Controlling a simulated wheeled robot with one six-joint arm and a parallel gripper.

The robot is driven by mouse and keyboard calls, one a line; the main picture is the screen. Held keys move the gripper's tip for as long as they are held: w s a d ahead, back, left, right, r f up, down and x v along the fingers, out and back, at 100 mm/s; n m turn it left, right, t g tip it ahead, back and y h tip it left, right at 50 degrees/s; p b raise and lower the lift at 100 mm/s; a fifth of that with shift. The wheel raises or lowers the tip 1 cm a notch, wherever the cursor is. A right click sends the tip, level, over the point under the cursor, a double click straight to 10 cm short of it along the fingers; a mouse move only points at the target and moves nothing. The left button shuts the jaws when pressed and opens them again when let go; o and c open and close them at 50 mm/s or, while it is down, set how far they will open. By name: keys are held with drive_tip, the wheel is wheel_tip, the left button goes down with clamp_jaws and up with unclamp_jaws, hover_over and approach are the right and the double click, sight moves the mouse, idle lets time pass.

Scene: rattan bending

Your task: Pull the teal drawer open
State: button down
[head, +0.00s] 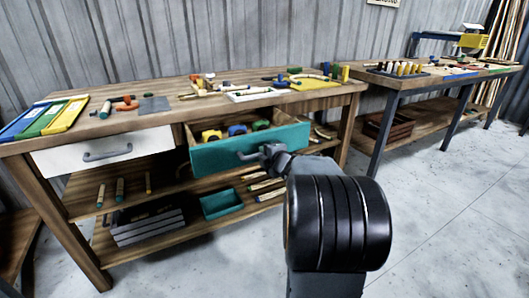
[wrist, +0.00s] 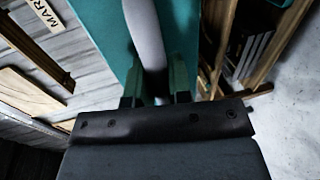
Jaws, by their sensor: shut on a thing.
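The teal drawer (head: 225,153) stands pulled out from under the workbench top in the head view. Yellow, blue and green items show inside it. Its front fills the upper middle of the wrist view (wrist: 185,40). My gripper (head: 270,155) is at the drawer front, shut on the grey handle (wrist: 148,35). In the wrist view the fingers (wrist: 155,95) sit on both sides of the handle bar.
A white drawer (head: 70,155) with a grey handle is shut at the left. A teal bin (head: 221,203), dark stacked boxes (head: 148,226) and sticks lie on the lower shelf. A second workbench (head: 440,77) stands at the right. The floor (head: 450,200) at the right is clear.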

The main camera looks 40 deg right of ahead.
drive_tip(key=shift+s, duration=0.45)
drive_tip(key=c, duration=1.1)
unclamp_jaws()
drive_tip(key=shift+p+v, duration=2.25)
drive_tip(key=shift+v, duration=4.6)
